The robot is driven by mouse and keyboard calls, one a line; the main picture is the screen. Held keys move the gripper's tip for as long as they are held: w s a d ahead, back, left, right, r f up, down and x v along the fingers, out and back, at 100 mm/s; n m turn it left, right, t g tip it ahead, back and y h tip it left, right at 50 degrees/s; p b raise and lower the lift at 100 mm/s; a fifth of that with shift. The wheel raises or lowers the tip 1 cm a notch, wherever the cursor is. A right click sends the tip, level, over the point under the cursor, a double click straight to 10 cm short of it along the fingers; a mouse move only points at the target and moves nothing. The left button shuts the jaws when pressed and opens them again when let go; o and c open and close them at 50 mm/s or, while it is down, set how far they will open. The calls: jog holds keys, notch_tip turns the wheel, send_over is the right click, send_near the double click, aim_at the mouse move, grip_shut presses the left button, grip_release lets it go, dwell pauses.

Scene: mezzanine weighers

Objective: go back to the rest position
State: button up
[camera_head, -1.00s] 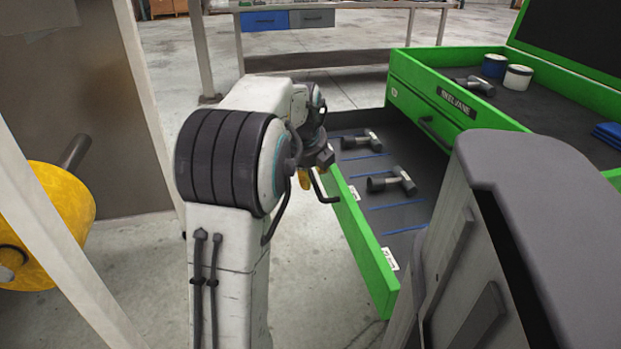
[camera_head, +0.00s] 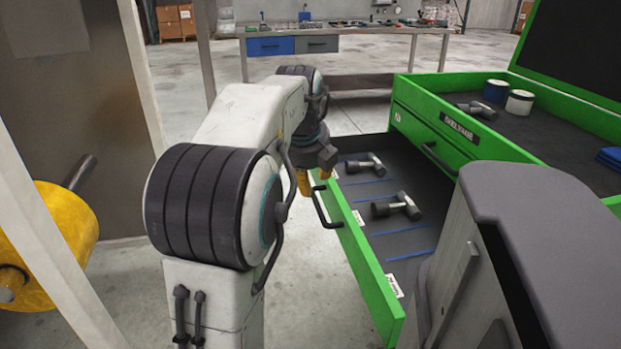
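My gripper (camera_head: 313,180) is at the end of my white and black arm, just left of the open green drawer (camera_head: 362,262). Its yellow fingertips point down near the drawer's black handle (camera_head: 322,210). Whether they touch the handle or are apart from it I cannot tell. Part of the gripper is hidden behind its own dark wrist, and its opening is unclear. Nothing is visibly held in it.
On the green cabinet top (camera_head: 540,135) are a hammer (camera_head: 477,109), blue and white rolls (camera_head: 519,103) and a blue item. A yellow drum (camera_head: 50,240) stands at left; a workbench (camera_head: 345,40) is behind.

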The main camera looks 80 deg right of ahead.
dwell(0.5)
jog(key=w+a+r+n+t+p, duration=0.1)
jog(key=w+a+r+n+p, duration=0.2)
jog(key=w+a+n, duration=0.25)
jog(key=w+a+r+n+t+y+p, duration=0.1)
jog(key=w+a+r+n+p, duration=0.3)
jog(key=w, duration=0.3)
jog(key=w+a+r+n+p, duration=0.2)
jog(key=w+a+n+p, duration=0.15)
jog(key=w+n, duration=0.35)
jog(key=w+a+r+n+t+y+p, duration=0.1)
jog(key=w+a+r+n+p, duration=0.2)
jog(key=a+n, duration=0.45)
jog(key=w+a+r+n+p, duration=0.1)
jog(key=w+a+n+p, duration=0.1)
jog(key=a+n+p, duration=0.35)
jog(key=s+a+r+n+y+p, duration=0.1)
jog(key=a+n+p, duration=0.3)
jog(key=a+n, duration=0.5)
jog(key=s+a+r+n+y+p, duration=0.1)
jog(key=s+a+r+n+p, duration=0.1)
jog(key=a+n, duration=0.8)
jog(key=shift+s+a+t+y+p, duration=0.2)
jog(key=shift+s+t+y+p, duration=0.15)
jog(key=shift+s+p, duration=0.65)
